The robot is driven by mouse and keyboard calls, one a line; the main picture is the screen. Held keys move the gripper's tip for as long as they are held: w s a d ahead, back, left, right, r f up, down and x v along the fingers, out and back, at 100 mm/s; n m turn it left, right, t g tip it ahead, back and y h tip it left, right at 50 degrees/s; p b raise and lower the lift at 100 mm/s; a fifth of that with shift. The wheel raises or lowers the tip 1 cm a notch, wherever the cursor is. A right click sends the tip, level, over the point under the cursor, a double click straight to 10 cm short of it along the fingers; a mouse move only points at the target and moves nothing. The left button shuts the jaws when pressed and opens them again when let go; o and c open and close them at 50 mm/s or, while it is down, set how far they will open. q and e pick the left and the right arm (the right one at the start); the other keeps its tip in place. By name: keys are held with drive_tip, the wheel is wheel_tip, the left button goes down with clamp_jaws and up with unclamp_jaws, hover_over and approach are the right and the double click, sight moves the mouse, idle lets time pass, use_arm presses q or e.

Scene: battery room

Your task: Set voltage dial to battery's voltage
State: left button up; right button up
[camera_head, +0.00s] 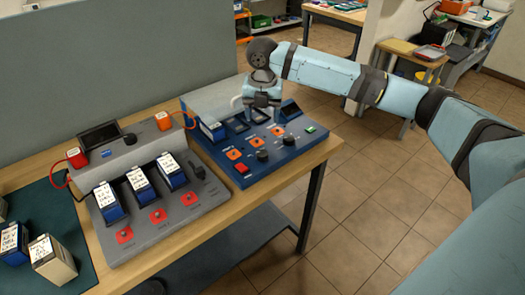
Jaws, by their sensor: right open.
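The blue control unit (226,172) stands at the right end of the bench. It carries black knobs, one near its front (262,155) and one further back (277,131), plus orange squares, a red switch and a green button. The labels are too small to read, so I cannot tell which knob is the voltage dial. A battery (213,129) with a white label stands in the unit's left side; its writing is unreadable. My right gripper (250,108) is open above the unit's back part, apart from the front knob. Its fingertips are partly hidden. My left gripper is not in view.
A grey charger (187,214) holding several labelled batteries stands left of the unit. A grey partition (120,60) rises behind. Open tiled floor (370,200) lies right of the bench.

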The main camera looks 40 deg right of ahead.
sight(262, 153)
wheel_tip(262, 153, down, 14)
drive_tip(key=shift+r+b, duration=0.15)
drive_tip(key=shift+b, duration=0.2)
drive_tip(key=shift+r, duration=0.1)
drive_tip(key=c, duration=0.9)
